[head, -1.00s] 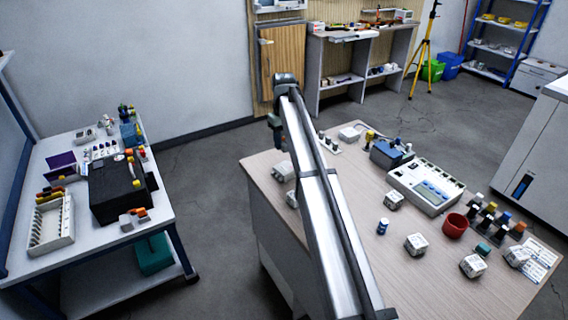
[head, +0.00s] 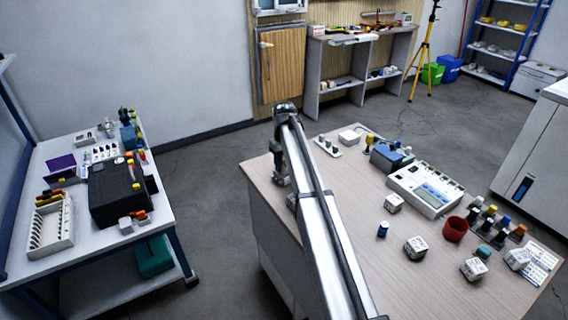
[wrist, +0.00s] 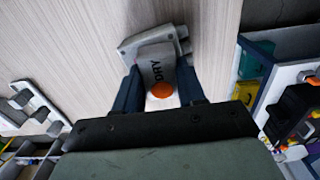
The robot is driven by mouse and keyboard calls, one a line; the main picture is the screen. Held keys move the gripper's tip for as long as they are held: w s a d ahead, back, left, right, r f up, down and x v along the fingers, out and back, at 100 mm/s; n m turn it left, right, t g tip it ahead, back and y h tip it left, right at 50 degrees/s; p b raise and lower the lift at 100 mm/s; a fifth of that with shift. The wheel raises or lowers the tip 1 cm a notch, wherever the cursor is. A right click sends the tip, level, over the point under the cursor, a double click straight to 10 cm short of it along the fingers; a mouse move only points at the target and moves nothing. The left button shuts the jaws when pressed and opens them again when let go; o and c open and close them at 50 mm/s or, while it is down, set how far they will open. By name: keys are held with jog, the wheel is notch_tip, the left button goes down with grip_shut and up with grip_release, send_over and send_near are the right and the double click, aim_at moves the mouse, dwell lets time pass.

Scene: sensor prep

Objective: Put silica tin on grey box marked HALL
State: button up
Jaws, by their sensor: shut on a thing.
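In the head view my gripper (head: 279,176) is low over the table's left edge, and my arm hides most of what is there. Other small grey-white boxes stand on the table, one in the middle (head: 416,247) and one further back (head: 393,203); their labels are too small to read.
A cluttered side bench (head: 70,235) stands to the left, with open floor between.

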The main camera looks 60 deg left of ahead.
aim_at(284, 164)
jog(key=shift+f, duration=0.1)
jog(key=o, duration=1.1)
jog(key=shift+c, duration=0.2)
notch_tip(284, 164, up, 12)
